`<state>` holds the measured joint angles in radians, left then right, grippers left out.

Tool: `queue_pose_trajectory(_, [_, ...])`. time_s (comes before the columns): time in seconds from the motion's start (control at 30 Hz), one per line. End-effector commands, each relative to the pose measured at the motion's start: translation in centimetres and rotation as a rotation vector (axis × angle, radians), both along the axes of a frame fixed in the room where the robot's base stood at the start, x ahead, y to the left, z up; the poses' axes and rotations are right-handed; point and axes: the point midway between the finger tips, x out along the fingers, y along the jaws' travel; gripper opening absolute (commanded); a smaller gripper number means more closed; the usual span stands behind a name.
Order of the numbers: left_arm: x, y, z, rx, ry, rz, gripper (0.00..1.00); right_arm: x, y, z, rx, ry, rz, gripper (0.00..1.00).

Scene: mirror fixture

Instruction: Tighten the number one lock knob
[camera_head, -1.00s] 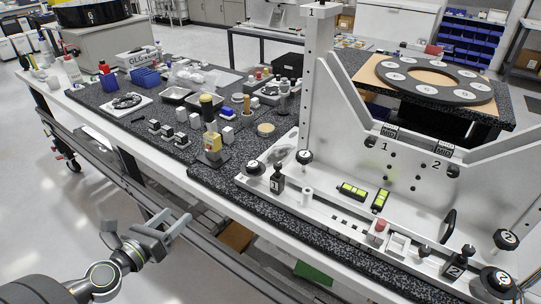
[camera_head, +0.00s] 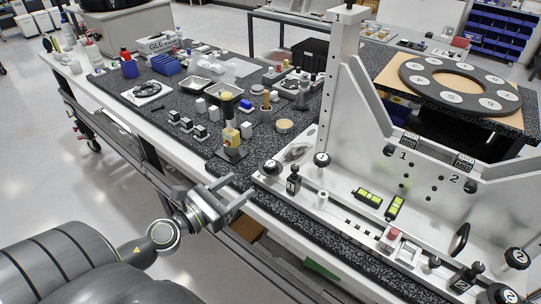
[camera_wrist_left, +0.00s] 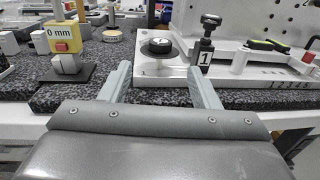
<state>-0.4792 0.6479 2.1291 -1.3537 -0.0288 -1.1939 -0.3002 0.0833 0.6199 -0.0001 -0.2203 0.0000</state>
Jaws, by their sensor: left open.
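The mirror fixture's base carries black items marked 1. A round black knob (camera_head: 272,167) sits at its left corner and shows in the left wrist view (camera_wrist_left: 158,46) with a pale top. Another black knob (camera_head: 321,159) is on the upright's side. A small black post with a 1 label (camera_head: 293,181) stands between them, also in the left wrist view (camera_wrist_left: 206,52). Which one is the lock knob I cannot tell for certain. My left gripper (camera_head: 243,184) is open and empty, at the table's front edge, short of the corner knob. In the left wrist view its fingers (camera_wrist_left: 158,72) point toward that knob.
A yellow-topped gauge block (camera_head: 231,138) marked 0 mm in the wrist view stands left of the fixture. Green level vials (camera_head: 368,197) lie on the base. Black knobs marked 2 (camera_head: 516,258) are at the right end. The aisle before the table is clear.

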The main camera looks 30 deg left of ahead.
Motion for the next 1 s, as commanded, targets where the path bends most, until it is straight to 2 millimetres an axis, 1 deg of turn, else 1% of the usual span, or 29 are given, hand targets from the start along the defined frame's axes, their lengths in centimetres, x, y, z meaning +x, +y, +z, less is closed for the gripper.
queue_pose_trajectory(0.03, [0.7,-0.2,0.7,-0.005,-0.001,0.001,0.56,0.0,0.0,1.2,0.000,0.000,0.000,0.45])
queue_pose_trajectory(0.2, [3.5,-0.7,0.6,-0.006,-0.001,0.001,0.56,0.0,0.0,3.2,0.000,0.000,0.000,0.45])
queue_pose_trajectory(0.37, [6.4,-1.3,0.5,-0.005,-0.001,0.000,0.56,0.0,0.1,4.5,0.001,0.000,0.000,0.45])
queue_pose_trajectory(0.5, [8.8,-1.7,0.3,-0.003,0.000,0.000,0.56,0.0,0.2,5.1,0.003,0.000,-0.001,0.45])
queue_pose_trajectory(0.6, [10.1,-2.0,0.2,-0.003,0.000,-0.002,0.56,0.0,0.4,5.3,0.005,0.000,-0.001,0.45])
queue_pose_trajectory(0.7, [11.1,-2.2,0.1,-0.003,0.001,-0.001,0.56,0.0,0.5,5.5,0.006,-0.001,-0.002,0.45])
queue_pose_trajectory(0.8, [11.7,-2.3,0.0,-0.003,0.002,-0.001,0.56,0.0,0.5,5.6,0.006,-0.001,-0.002,0.45])
queue_pose_trajectory(1.0, [12.0,-2.3,0.0,-0.002,0.001,-0.001,0.56,0.0,0.5,5.6,0.006,-0.002,-0.002,0.45])
